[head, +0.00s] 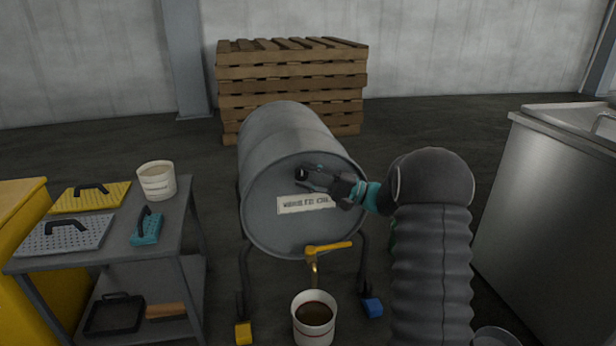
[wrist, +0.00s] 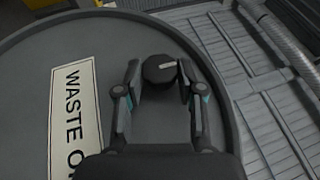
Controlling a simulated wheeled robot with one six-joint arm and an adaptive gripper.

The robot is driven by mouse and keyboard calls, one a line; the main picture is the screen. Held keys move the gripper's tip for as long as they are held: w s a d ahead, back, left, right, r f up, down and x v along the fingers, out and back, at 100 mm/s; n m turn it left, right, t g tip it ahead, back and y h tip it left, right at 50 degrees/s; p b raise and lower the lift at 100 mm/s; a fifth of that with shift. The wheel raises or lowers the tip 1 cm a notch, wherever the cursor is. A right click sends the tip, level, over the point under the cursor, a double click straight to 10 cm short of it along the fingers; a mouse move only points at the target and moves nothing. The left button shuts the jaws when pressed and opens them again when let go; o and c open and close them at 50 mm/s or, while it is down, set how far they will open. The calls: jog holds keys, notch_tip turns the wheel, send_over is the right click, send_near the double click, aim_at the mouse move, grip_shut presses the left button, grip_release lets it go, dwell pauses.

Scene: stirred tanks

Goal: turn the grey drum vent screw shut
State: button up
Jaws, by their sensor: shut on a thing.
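The grey drum (head: 285,135) lies on its side on a dark stand, its round end facing me with a white label (head: 305,203). In the wrist view the label (wrist: 75,120) reads "WASTE O...". The vent screw, a dark round knob with a small pale mark (wrist: 160,68), is on the drum's end near the rim. My gripper (wrist: 158,75) is shut on the knob, with one finger at each side of it. In the head view my gripper (head: 312,178) is at the upper part of the drum's end and mostly hides the knob.
A brass tap with a yellow lever (head: 328,248) is low on the drum's end, above a white bucket (head: 313,318) of dark liquid. A grey cart (head: 180,225) stands left. A steel tank (head: 545,215) stands right. Pallets (head: 290,85) are stacked behind.

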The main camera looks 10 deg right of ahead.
dwell(0.3)
jog(key=o, duration=1.1)
jog(key=shift+a, duration=0.1)
jog(key=shift+o, duration=0.2)
jog(key=v, duration=1.2)
